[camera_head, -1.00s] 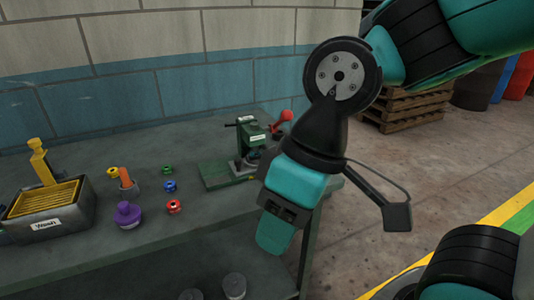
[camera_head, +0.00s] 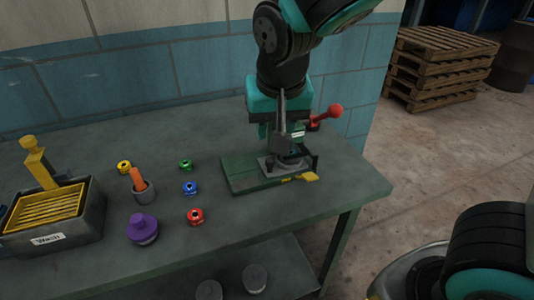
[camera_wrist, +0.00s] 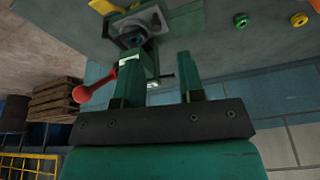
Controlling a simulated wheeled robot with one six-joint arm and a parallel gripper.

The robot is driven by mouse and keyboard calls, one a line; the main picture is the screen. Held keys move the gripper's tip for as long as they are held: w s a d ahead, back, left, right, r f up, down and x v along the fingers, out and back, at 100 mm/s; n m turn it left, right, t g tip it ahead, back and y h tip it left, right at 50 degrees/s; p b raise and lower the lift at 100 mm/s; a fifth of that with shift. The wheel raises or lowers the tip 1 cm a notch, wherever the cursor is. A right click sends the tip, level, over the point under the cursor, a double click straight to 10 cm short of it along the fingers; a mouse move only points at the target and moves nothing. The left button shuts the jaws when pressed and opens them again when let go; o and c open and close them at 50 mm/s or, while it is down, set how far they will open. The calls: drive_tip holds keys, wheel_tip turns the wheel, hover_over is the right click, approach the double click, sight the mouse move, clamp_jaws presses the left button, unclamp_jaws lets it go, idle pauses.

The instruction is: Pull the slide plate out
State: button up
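The green press (camera_head: 245,178) stands near the right end of the workbench, with a red-knobbed lever (camera_head: 334,111). A grey slide plate (camera_head: 270,168) sits low on its base, and a yellow pull tab (camera_head: 306,177) sticks out at the front right. In the wrist view the grey plate (camera_wrist: 127,38) is at the top, with the orange-yellow tab (camera_wrist: 103,5) cut by the frame edge. My gripper (camera_wrist: 157,62) is open and empty, its two green fingers apart. It is above the press, apart from the tab. In the head view its fingertips are largely hidden.
Yellow, green, blue and red spools (camera_head: 189,188) lie left of the press. A purple knobbed piece (camera_head: 142,229), an orange-handled cup (camera_head: 143,190) and a grey bin (camera_head: 60,222) stand farther left. The wall (camera_head: 130,85) is behind; pallets (camera_head: 438,68) stand beyond the bench.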

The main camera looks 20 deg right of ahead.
sight(270, 160)
drive_tip(key=w+d+f, duration=0.1)
drive_tip(key=w+f, duration=0.2)
drive_tip(key=f, duration=0.2)
drive_tip(key=w+d+f+m+h, duration=0.1)
drive_tip(key=w+f, duration=0.2)
drive_tip(key=f, duration=0.2)
drive_tip(key=w+d+f+m, duration=0.1)
drive_tip(key=w+f, duration=0.2)
drive_tip(key=f, duration=0.3)
drive_tip(key=shift+w+d+t, duration=0.1)
drive_tip(key=shift+w+t, duration=0.05)
drive_tip(key=shift+t, duration=0.15)
drive_tip(key=shift+c, duration=0.5)
